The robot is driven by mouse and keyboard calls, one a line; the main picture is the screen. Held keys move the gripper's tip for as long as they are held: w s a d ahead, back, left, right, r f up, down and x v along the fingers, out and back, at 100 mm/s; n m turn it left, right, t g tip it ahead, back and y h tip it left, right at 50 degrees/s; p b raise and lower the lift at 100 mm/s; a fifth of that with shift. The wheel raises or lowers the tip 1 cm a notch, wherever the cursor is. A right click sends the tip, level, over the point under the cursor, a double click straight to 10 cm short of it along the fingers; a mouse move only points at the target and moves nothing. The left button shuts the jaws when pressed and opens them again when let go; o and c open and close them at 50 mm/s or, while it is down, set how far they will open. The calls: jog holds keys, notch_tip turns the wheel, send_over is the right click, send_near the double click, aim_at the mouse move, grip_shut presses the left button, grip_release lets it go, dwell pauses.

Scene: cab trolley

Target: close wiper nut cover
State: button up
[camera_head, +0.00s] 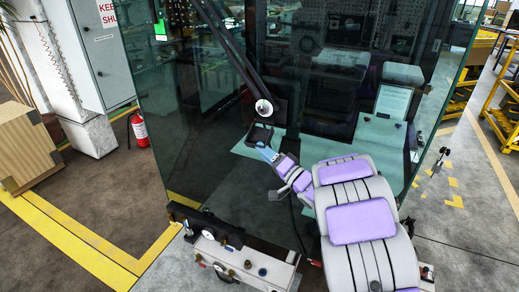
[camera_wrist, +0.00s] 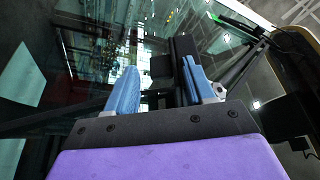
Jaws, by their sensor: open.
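The wiper arm (camera_head: 230,55) runs down the glass to a round pale nut or pivot (camera_head: 264,107) on a dark mount. A small dark flap-like part (camera_head: 260,133) sits just below the pivot and looks like the nut cover; its exact angle is unclear. My gripper (camera_head: 266,151), with blue fingers, is just below this dark part. In the wrist view my gripper (camera_wrist: 161,66) has its two fingers spread apart, with a dark block-like part (camera_wrist: 161,67) seen between them. I cannot tell whether a finger touches it. Nothing is held.
The large cab glass (camera_head: 190,130) stands right behind the wiper, with reflections in it. A base with fittings (camera_head: 245,262) lies low in front. A red fire extinguisher (camera_head: 139,130), a wooden crate (camera_head: 28,145) and a grey cabinet (camera_head: 103,50) stand left. Yellow racks (camera_head: 505,95) stand right.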

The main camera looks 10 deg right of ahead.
jog(key=shift+w+a+r, duration=0.25)
jog(key=shift+w+a, duration=0.7)
jog(key=shift+a, duration=0.15)
jog(key=shift+w, duration=0.3)
jog(key=shift+w+d+r, duration=0.15)
jog(key=shift+w+d, duration=0.05)
jog(key=shift+d, duration=0.6)
jog(key=shift+s+a, duration=0.1)
jog(key=shift+a, duration=0.7)
jog(key=c, duration=0.5)
jog(key=shift+d, duration=0.2)
grip_shut()
